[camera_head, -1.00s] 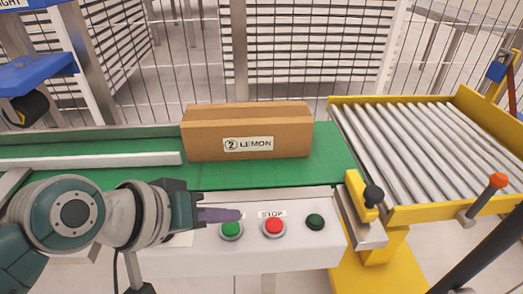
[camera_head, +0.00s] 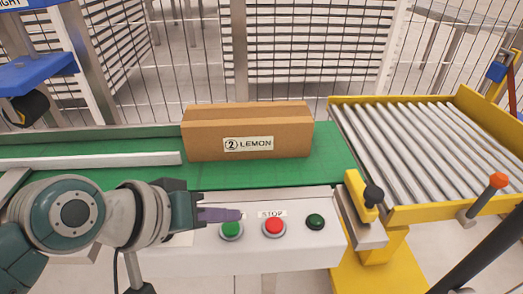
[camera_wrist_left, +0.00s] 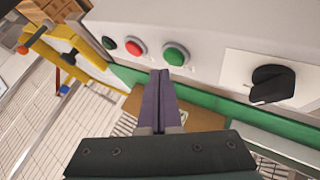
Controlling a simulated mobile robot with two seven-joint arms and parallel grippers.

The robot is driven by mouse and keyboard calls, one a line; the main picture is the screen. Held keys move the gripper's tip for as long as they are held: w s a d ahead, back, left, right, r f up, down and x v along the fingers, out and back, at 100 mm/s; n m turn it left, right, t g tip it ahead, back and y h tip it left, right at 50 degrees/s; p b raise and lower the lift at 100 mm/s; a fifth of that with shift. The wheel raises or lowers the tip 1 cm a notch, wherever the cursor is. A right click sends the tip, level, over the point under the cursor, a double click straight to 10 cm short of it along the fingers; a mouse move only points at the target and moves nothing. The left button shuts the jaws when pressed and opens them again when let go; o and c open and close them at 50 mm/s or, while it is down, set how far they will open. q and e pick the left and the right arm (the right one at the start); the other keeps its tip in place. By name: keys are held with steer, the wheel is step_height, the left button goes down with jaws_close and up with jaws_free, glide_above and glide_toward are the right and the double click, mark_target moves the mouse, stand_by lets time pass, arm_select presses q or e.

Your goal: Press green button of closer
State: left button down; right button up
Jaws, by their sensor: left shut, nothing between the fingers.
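The green button (camera_head: 231,230) sits on the white control panel (camera_head: 290,256) at the front of the conveyor. It also shows in the left wrist view (camera_wrist_left: 175,54). My left gripper (camera_head: 238,215) is shut and empty, with its purple fingers pointing right. In the head view the fingertips overlap the area just above the green button and hide its label. In the left wrist view the closed fingertips (camera_wrist_left: 160,72) lie just beside the green button, apart from it in the picture. I cannot tell whether they touch it. My right gripper is not in view.
A red STOP button (camera_head: 274,226) and a dark green button (camera_head: 315,221) are to the right on the panel. A LEMON carton (camera_head: 248,133) stands on the green belt (camera_head: 335,160). A yellow-framed roller conveyor (camera_head: 415,150) is at right. A black knob (camera_wrist_left: 272,84) shows in the wrist view.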

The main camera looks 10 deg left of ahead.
arm_select(q)
steer(key=shift+f, duration=0.15)
steer(key=shift+f, duration=0.3)
